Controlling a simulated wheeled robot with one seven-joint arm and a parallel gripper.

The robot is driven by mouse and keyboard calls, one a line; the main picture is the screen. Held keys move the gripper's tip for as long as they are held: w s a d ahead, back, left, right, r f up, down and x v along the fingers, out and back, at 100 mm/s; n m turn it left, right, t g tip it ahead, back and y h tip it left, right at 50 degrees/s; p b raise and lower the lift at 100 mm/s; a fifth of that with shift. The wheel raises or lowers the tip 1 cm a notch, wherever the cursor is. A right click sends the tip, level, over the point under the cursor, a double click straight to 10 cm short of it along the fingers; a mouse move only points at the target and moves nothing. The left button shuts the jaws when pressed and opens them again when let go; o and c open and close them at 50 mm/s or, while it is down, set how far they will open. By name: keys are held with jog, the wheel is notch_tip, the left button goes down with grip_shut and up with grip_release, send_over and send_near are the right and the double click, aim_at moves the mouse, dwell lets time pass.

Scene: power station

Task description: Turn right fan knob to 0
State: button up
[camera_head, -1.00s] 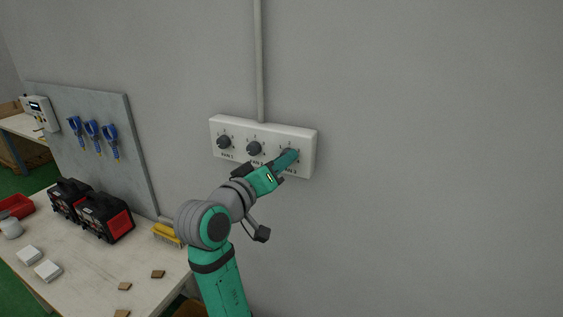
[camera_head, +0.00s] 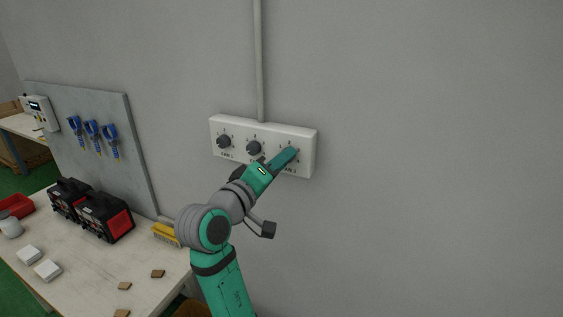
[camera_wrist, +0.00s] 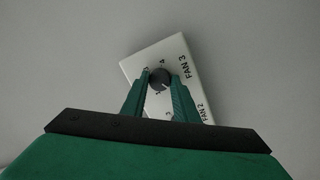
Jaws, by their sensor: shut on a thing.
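A white fan panel (camera_head: 312,152) is fixed on the grey wall with three dark knobs in a row. The left knob (camera_head: 223,141) and the middle knob (camera_head: 253,148) are uncovered in the head view. The right knob is hidden there behind my gripper (camera_head: 289,154). In the wrist view the right fan knob (camera_wrist: 159,78), beside the label FAN 3, sits between the two green fingers of my gripper (camera_wrist: 160,82). The fingers are shut on its sides. A light mark shows on the knob, but I cannot tell which number it points to.
A grey conduit (camera_head: 260,70) runs up the wall from the panel. A workbench (camera_head: 75,265) at lower left bears black-and-red boxes (camera_head: 105,216) and a yellow-handled brush (camera_head: 166,233). The wall right of the panel is clear.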

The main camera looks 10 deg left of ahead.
jog(key=shift+d+f, duration=0.1)
jog(key=o, duration=1.1)
jog(key=shift+c, duration=0.2)
jog(key=v, duration=1)
jog(key=shift+s+a, duration=0.2)
jog(key=shift+s, duration=0.15)
